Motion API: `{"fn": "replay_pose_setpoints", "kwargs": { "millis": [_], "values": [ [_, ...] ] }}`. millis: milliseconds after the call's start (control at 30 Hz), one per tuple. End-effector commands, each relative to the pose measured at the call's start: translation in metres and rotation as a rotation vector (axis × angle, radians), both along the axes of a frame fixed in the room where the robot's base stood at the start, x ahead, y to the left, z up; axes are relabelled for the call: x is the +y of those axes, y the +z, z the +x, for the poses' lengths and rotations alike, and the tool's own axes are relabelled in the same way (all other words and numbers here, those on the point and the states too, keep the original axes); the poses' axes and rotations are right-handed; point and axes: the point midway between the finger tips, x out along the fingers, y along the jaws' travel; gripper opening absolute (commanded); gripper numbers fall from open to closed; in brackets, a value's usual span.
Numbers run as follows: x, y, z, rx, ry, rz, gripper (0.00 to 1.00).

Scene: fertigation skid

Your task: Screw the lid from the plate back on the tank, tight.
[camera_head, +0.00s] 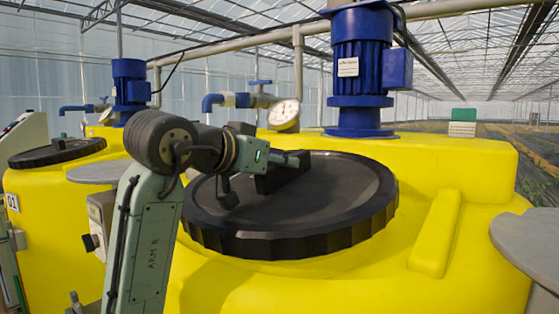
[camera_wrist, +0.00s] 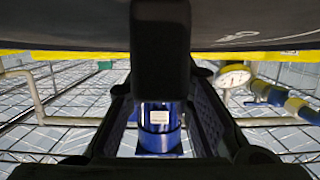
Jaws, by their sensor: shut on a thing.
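The large black lid (camera_head: 330,200) with a ribbed rim lies over the opening of the near yellow tank (camera_head: 470,230). It looks about level. I cannot tell whether its thread is engaged or how tight it is. My gripper (camera_head: 284,162) is shut on the raised black bar handle of the lid. In the wrist view the handle (camera_wrist: 160,50) stands between the two dark fingers, and the lid's dark face (camera_wrist: 255,25) fills the top. A round grey plate (camera_head: 530,245) at the right edge is bare where it shows.
A blue motor (camera_head: 362,60) stands on the tank behind the lid. A pressure gauge (camera_head: 284,114) and blue-and-white pipe (camera_head: 238,100) are close behind my arm. Another grey plate (camera_head: 98,172) and a second tank with a black lid (camera_head: 58,152) are at left.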

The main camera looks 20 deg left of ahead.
Motion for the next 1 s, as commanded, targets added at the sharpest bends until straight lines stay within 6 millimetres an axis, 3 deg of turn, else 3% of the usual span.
{"fn": "replay_pose_setpoints", "kwargs": {
  "millis": [1000],
  "values": [
    [-0.001,-0.01,0.001,-0.007,0.0,-0.002,0.0]
  ]
}}
